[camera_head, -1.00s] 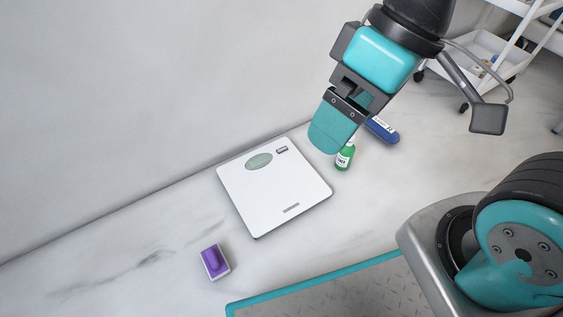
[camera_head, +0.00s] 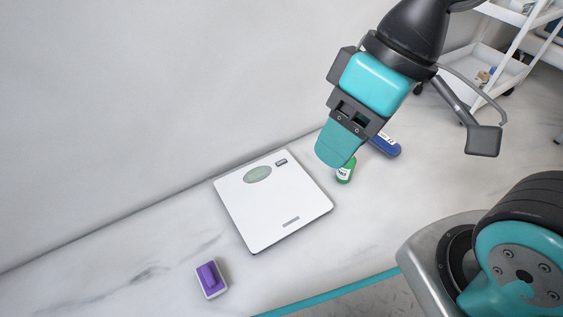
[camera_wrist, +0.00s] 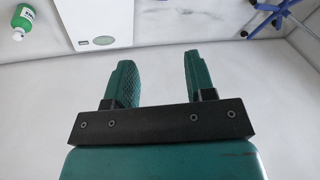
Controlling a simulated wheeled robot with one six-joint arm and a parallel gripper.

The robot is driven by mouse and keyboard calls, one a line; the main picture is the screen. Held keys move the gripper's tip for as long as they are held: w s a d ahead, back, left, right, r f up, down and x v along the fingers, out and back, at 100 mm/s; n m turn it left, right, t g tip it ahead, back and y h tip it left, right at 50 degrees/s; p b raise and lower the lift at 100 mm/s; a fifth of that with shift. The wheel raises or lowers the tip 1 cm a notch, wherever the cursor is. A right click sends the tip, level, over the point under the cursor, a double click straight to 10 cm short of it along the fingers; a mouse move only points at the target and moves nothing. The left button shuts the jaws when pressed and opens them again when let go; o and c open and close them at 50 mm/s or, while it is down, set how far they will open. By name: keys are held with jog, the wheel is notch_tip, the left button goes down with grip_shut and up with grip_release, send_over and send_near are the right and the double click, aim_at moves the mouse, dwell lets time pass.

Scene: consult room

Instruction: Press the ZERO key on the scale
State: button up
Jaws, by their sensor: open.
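A green bottle (camera_head: 345,172) and a blue bottle (camera_head: 386,146) stand or lie beneath and beside my gripper. A purple-and-white item (camera_head: 211,277) is left of the scale. A white cart (camera_head: 519,72) stands at upper right. The wall (camera_head: 130,90) runs behind the scale.

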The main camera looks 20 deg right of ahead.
grip_shut()
dwell(1.4)
